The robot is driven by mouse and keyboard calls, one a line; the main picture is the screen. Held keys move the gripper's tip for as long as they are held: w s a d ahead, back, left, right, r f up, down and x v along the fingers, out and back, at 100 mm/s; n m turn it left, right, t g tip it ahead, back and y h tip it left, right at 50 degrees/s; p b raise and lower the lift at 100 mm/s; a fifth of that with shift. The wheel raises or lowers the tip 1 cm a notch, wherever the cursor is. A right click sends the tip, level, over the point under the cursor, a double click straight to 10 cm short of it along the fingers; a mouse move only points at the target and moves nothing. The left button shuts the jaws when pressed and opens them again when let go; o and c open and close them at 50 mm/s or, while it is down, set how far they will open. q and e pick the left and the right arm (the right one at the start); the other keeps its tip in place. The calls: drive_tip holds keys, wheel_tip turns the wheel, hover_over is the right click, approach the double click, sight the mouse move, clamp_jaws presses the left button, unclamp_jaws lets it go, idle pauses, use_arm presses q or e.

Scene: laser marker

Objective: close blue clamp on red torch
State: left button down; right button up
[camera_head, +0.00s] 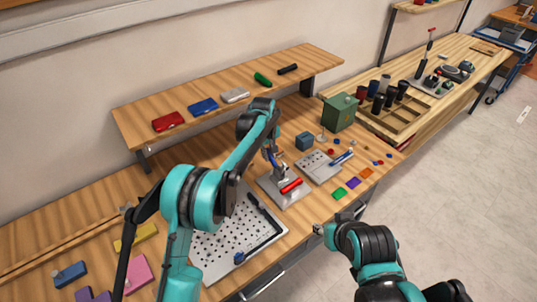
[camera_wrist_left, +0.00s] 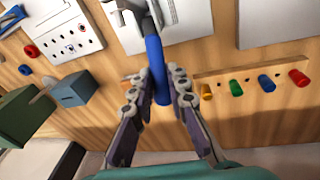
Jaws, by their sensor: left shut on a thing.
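The red torch (camera_head: 291,186) lies on a light grey base plate (camera_head: 295,198) on the wooden bench. The clamp stands behind the torch, partly hidden by my left gripper and forearm. My left gripper (camera_head: 272,152) is at the clamp, above and behind the torch. In the left wrist view its fingers (camera_wrist_left: 160,92) are shut on the upright blue clamp handle (camera_wrist_left: 154,60), one on each side. The torch cannot be made out in that view. My right gripper (camera_head: 319,229) is low in front of the bench edge, small and unclear, apart from the torch.
A perforated plate (camera_head: 212,248) lies left of the clamp. A grey fixture plate (camera_head: 318,170) with a blue tool lies to its right, near a blue block (camera_head: 304,141) and a green box (camera_head: 340,112). A raised shelf (camera_head: 215,112) with coloured pieces runs behind.

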sight(273, 162)
use_arm(q)
drive_tip(key=shift+s+d+r+t+y, duration=0.2)
drive_tip(key=shift+r+t+y, duration=0.1)
drive_tip(key=shift+t, duration=0.15)
drive_tip(key=shift+s+d+r+t+y, duration=0.15)
drive_tip(key=shift+r+t+y, duration=0.15)
drive_tip(key=shift+t, duration=0.15)
drive_tip(key=shift+s+d+r+t+y+b, duration=0.25)
drive_tip(key=shift+s+t+y+b, duration=0.15)
drive_tip(key=shift+t, duration=0.35)
drive_tip(key=shift+s+d+r+t+y+b, duration=0.15)
drive_tip(key=shift+s+r+t+y+b, duration=0.25)
drive_tip(key=shift+t, duration=0.35)
drive_tip(key=shift+w+f, duration=0.1)
drive_tip(key=c, duration=1.5)
unclamp_jaws()
drive_tip(key=shift+o, duration=0.2)
drive_tip(key=shift+f, duration=0.1)
drive_tip(key=v, duration=1.2)
drive_tip(key=shift+d, duration=0.1)
